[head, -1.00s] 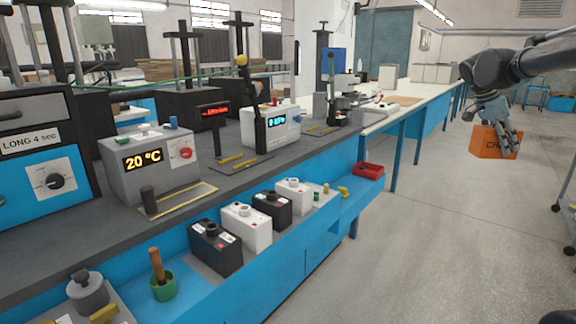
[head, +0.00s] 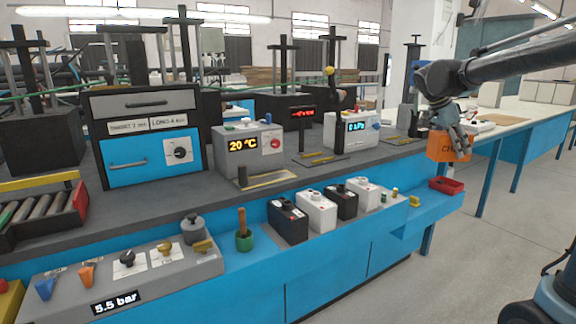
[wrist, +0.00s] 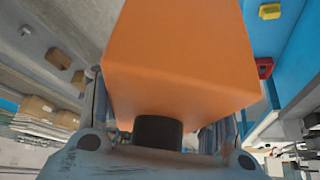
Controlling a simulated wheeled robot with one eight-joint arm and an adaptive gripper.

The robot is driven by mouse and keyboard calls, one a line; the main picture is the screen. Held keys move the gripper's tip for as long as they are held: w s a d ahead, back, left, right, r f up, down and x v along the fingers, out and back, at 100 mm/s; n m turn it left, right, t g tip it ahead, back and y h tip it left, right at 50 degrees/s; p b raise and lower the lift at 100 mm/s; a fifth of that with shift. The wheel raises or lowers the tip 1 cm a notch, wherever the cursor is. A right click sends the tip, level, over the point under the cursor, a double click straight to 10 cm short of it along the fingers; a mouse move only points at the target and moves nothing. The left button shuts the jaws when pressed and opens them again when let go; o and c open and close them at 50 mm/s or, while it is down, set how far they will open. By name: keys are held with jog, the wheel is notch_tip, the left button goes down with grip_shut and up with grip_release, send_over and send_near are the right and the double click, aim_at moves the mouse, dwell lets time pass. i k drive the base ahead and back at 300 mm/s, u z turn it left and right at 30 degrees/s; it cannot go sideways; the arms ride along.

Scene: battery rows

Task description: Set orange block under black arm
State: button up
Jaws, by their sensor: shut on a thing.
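In the wrist view the block (wrist: 180,60) fills the middle and hides most of what lies beyond. A black arm with a yellow ball knob (head: 330,72) stands upright beside the white box with a blue display. A dark plate with yellow marks (head: 320,160) lies at its foot. My gripper is well to the right of it.
The 20 °C box (head: 252,143) stands on the grey bench, left of the black arm. Black and white batteries (head: 318,210) line the blue lower shelf. A red bin (head: 446,185) sits at the shelf's right end, below the block. Open floor lies at the right.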

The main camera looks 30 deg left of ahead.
aim_at(318, 158)
jog(key=u, duration=1.05)
jog(key=i, duration=1)
jog(key=z, duration=0.05)
